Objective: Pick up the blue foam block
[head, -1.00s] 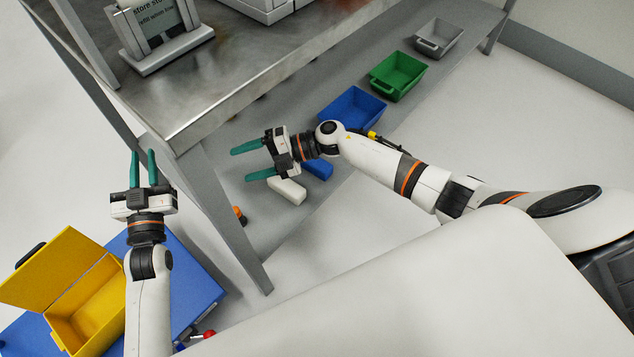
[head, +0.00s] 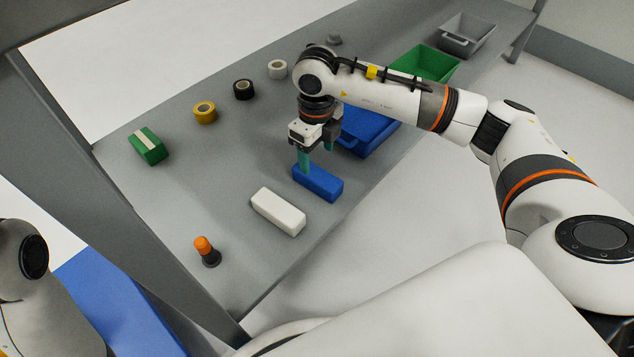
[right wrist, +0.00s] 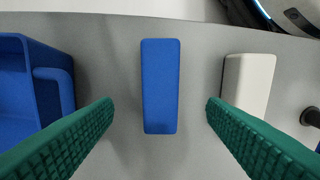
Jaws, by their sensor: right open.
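The blue foam block (head: 318,183) lies on the grey lower shelf, between a white block and a blue bin. My right gripper (head: 317,166) points down just above and behind it in the head view. In the right wrist view the blue foam block (right wrist: 160,86) lies between and beyond the two green fingers of the right gripper (right wrist: 160,106), which are open and empty, with a gap on each side of it. My left gripper is out of view; only part of my left arm shows at the left edge of the head view.
The white block (head: 278,211) lies close beside the foam block. The blue bin (head: 368,130), green bin (head: 428,63) and grey bin (head: 467,36) stand to the right. Tape rolls, a green box (head: 148,146) and an orange-topped item (head: 206,250) are also on the shelf (head: 225,165).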

